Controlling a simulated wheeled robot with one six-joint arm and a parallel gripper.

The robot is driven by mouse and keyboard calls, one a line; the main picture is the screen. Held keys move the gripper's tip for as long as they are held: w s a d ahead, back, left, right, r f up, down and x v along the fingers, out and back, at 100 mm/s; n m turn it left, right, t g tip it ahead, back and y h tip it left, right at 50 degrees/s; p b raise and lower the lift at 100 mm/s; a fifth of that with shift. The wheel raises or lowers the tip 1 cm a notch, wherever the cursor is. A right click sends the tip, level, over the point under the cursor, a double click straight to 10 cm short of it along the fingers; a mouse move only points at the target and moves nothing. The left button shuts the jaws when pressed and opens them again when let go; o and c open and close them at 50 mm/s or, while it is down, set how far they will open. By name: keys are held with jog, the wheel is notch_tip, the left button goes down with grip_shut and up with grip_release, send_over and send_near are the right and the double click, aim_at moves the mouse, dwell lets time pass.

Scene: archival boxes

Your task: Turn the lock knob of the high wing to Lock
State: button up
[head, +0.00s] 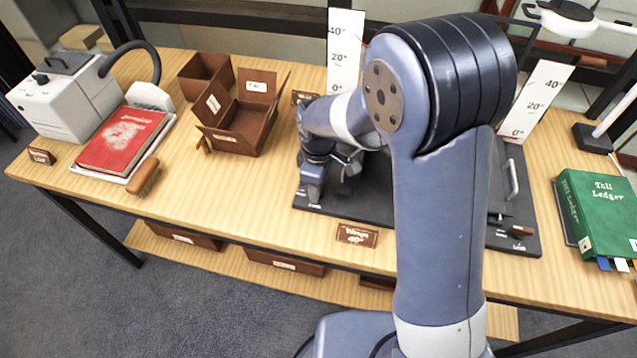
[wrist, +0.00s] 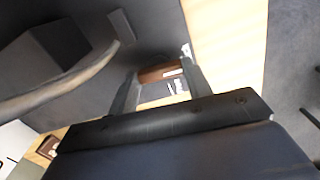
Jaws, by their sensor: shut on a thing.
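A dark book support (head: 375,205) with upright degree scales lies on the table, largely hidden behind my arm. My gripper (head: 313,188) is low at its front left corner. In the wrist view, my gripper (wrist: 158,88) is shut on a brown lock knob (wrist: 158,72), which sits between the fingers. White marks lie beside the knob, too small to read, so its setting cannot be told. In the head view this knob is hidden by the gripper. Another small brown knob (head: 522,230) is at the support's front right. Which wing is higher cannot be told.
A brown sign (head: 357,236) stands at the table's front edge. To the left are open brown boxes (head: 240,122), a red book (head: 122,138) and a grey-white machine (head: 65,95). A green ledger (head: 600,215) lies at the right.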

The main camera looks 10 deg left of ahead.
jog(key=shift+n, duration=0.6)
jog(key=o, duration=1)
jog(key=shift+r, duration=0.15)
notch_tip(320, 180, up, 11)
jog(key=shift+f, duration=0.2)
notch_tip(320, 180, down, 11)
jog(key=shift+r, duration=0.1)
dwell(0.3)
